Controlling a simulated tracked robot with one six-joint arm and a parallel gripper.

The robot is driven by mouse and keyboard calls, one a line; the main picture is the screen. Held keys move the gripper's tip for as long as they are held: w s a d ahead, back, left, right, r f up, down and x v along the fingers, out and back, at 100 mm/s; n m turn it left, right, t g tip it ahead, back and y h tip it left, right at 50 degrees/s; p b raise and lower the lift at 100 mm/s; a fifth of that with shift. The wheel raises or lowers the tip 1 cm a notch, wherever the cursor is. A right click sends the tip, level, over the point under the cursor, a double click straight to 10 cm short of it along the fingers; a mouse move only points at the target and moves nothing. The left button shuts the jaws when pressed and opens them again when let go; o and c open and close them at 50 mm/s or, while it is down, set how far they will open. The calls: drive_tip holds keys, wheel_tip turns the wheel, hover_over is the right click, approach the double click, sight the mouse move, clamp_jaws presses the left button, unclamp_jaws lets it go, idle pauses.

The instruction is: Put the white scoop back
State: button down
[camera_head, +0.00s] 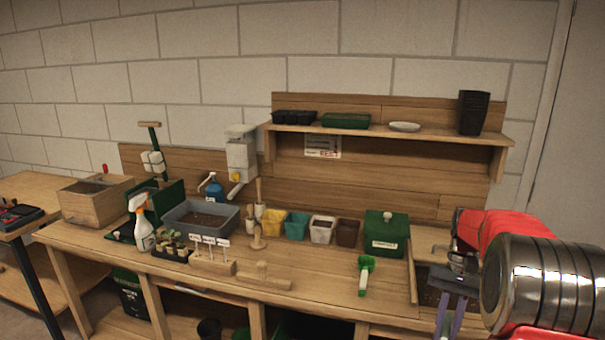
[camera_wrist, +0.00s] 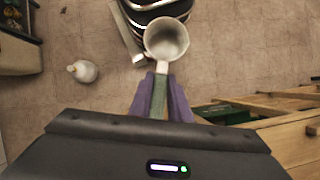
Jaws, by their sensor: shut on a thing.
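The white scoop (camera_wrist: 167,40) shows in the wrist view, its round cup beyond my fingertips and its green handle between them. My gripper (camera_wrist: 160,88) has purple fingers and is shut on that handle. The cup hangs over the tiled floor, clear of the bench. In the head view my gripper (camera_head: 449,318) is at the lower right, in front of the bench's right end, with its fingers pointing down. The scoop cannot be made out there; the fingers run to the picture's bottom edge.
The bench (camera_head: 330,288) holds a green-and-white hand tool (camera_head: 365,275), a green box (camera_head: 386,235), several coloured pots (camera_head: 297,225), a grey soil tub (camera_head: 205,232) and a spray bottle (camera_head: 143,225). A shelf (camera_head: 440,131) stands behind. The front middle has some bare room.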

drive_tip(key=w+a+f+n+h, duration=0.1)
drive_tip(key=w+a+f+n, duration=0.2)
drive_tip(key=a, duration=0.6)
drive_tip(key=w+a+f+n+h, duration=0.1)
drive_tip(key=w+a+f+n, duration=0.2)
drive_tip(key=a, duration=0.6)
drive_tip(key=shift+w+a+f+g+h, duration=0.15)
drive_tip(key=shift+w+a+g+h, duration=0.15)
drive_tip(key=shift+g+h, duration=0.1)
